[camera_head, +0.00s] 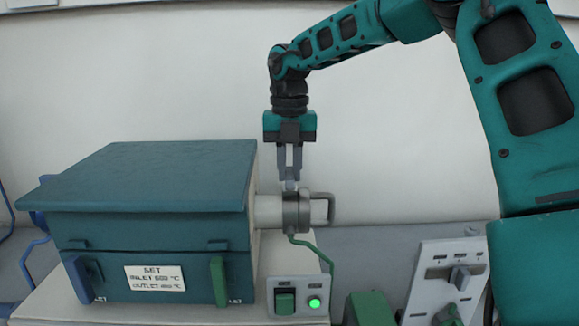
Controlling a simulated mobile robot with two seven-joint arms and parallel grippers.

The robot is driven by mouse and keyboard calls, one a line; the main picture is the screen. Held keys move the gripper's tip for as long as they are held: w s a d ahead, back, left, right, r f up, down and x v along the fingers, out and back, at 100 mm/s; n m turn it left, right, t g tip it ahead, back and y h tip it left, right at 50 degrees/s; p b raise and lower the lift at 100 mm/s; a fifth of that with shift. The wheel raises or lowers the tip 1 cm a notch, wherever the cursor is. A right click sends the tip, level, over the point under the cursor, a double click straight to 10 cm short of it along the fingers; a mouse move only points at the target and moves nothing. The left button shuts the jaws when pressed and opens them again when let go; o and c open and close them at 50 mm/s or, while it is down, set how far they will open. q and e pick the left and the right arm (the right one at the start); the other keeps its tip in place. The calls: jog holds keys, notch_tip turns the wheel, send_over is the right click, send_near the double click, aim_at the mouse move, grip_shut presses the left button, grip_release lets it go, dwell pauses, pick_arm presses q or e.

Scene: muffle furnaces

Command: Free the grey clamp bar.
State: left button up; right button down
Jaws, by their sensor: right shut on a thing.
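A teal furnace box (150,178) with a closed lid stands at the left, and a pale tube (267,211) comes out of its right side. A grey clamp (297,211) sits around the tube's end, with a grey loop handle (328,208) on its right. My right gripper (290,178) points straight down from above. Its fingers are shut on the grey clamp bar (291,186), a small upright piece at the clamp's top. The fingertips hide part of the bar. My left gripper is not in view.
Blue (78,280) and green (218,281) levers are on the furnace front. A grey panel (446,280) stands at the right.

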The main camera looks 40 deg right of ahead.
aim_at(289, 173)
jog(key=shift+r, duration=0.1)
jog(key=c, duration=1)
grip_release()
jog(key=shift+c, duration=0.2)
notch_tip(289, 173, up, 13)
jog(key=p, duration=0.2)
